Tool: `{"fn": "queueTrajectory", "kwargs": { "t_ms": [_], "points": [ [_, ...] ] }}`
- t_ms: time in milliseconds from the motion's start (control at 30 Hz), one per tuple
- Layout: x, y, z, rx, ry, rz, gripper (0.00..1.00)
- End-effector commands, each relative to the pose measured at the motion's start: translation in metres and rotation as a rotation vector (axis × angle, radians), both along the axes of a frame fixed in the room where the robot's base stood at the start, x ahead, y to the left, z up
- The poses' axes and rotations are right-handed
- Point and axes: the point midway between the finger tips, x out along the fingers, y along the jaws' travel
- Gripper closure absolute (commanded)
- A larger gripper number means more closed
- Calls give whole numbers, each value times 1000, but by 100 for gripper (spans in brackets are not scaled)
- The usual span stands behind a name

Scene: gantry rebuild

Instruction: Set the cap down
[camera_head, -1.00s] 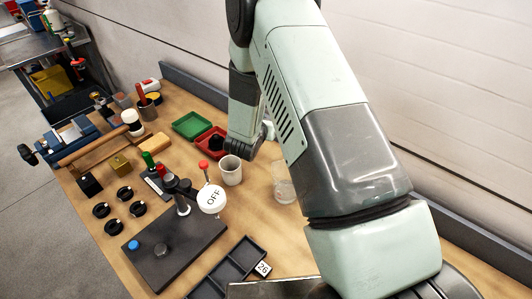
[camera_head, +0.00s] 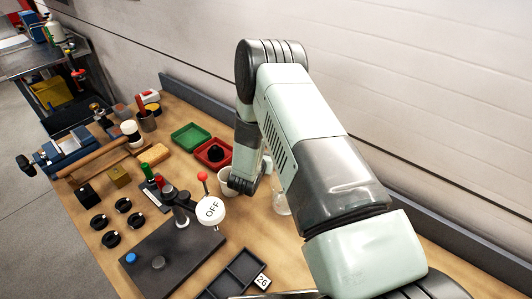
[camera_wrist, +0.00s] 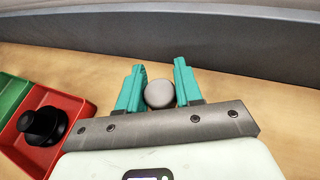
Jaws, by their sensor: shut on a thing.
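In the wrist view, my gripper (camera_wrist: 160,66) has its teal fingers on either side of a small round grey cap (camera_wrist: 160,94). It is shut on the cap, which sits between the fingers. Pale wooden bench top (camera_wrist: 237,87) shows beyond them, and I cannot tell how high the cap is above it.
A red tray (camera_wrist: 75,100) holding a black knob (camera_wrist: 43,126) lies left of the gripper, beside a green tray (camera_head: 190,138). A grey ledge (camera_wrist: 200,48) runs along the bench's back.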

Motion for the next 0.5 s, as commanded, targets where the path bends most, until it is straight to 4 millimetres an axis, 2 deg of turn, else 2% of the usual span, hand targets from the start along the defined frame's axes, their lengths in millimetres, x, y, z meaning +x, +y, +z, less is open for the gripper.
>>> {"fn": "queueTrajectory", "kwargs": {
  "t_ms": [33, 67, 200, 500],
  "points": [
    [0, 0, -2, -1, 0, 0, 94],
    [0, 0, -2, 0, 0, 0, 62],
    [0, 0, -2, 0, 0, 0, 41],
    [0, 0, 0, 0, 1, 0, 40]
  ]
}}
